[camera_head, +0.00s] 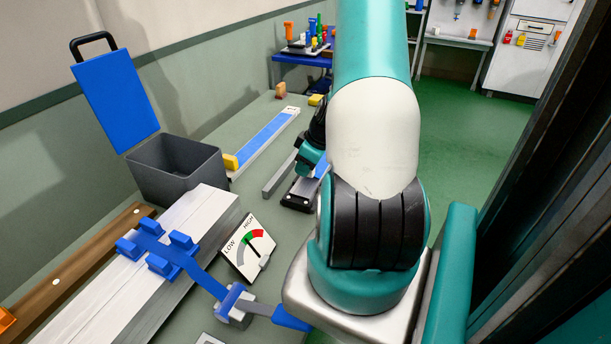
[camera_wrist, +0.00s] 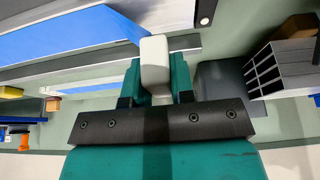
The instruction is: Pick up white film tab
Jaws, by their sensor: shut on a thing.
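My gripper (camera_wrist: 156,74) shows in the wrist view, with its two teal fingers closed on either side of a white film tab (camera_wrist: 154,52). The tab is a small rounded white block, and its upper end stands out past the fingertips. Blue film (camera_wrist: 70,36) on a pale profile lies just beyond and to the left of the tab. I cannot tell whether the tab is joined to it. In the head view my arm hides the fingertips and the tab; only part of my teal and black wrist shows beside the bench.
In the head view, a grey bin with a raised blue lid (camera_head: 114,100), a white profile with a blue clamp (camera_head: 160,250) and a LOW/HIGH gauge (camera_head: 248,250) stand on the bench. A blue-topped profile (camera_head: 262,142) lies farther back. The green floor at right is clear.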

